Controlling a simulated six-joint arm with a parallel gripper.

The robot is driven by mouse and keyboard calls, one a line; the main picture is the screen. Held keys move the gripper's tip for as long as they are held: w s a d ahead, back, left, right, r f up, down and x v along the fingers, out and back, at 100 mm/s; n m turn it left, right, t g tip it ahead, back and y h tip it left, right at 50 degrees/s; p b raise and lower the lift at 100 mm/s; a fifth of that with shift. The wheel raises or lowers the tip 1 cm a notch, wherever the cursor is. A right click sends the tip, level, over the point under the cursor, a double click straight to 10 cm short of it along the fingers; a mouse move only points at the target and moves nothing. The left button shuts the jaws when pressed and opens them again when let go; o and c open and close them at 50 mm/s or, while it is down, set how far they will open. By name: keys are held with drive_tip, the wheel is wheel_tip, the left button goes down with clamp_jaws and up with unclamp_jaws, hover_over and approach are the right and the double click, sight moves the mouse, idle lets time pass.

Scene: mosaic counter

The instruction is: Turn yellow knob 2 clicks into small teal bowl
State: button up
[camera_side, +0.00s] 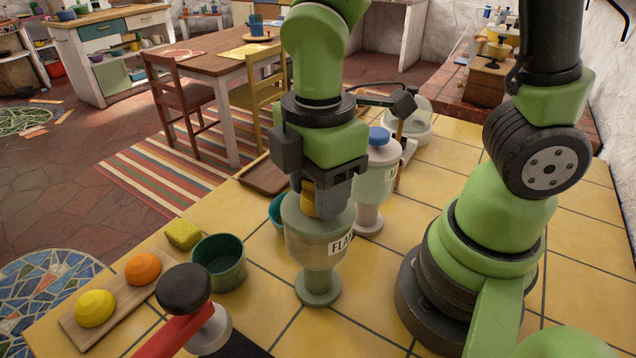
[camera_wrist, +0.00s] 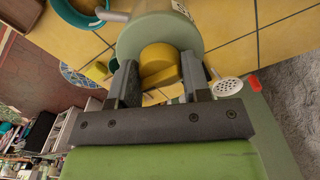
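The yellow knob (camera_wrist: 160,62) is on top of a pale green dispenser (camera_side: 318,245) with a partly hidden label starting "FLA". It also shows in the side view (camera_side: 328,200), mostly covered by my gripper. My gripper (camera_wrist: 159,68) points down at the dispenser top, one finger on each side of the knob. Both fingers appear to touch it. The small teal bowl (camera_side: 276,210) stands behind the dispenser in the side view, partly hidden by it. In the wrist view the bowl's rim (camera_wrist: 102,12) is at the top left, by the grey spout (camera_wrist: 116,16). I cannot see what the bowl holds.
A second dispenser with a blue knob (camera_side: 378,136) stands close behind. A larger dark teal pot (camera_side: 222,270), a yellow sponge (camera_side: 183,234) and a board (camera_side: 118,308) with orange and yellow round things lie left. A red handle with a black knob (camera_side: 184,288) rises in front.

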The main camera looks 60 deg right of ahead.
drive_tip(key=shift+c, duration=1.2)
drive_tip(key=shift+m, duration=0.3)
drive_tip(key=m, duration=1.7)
drive_tip(key=shift+m, duration=0.3)
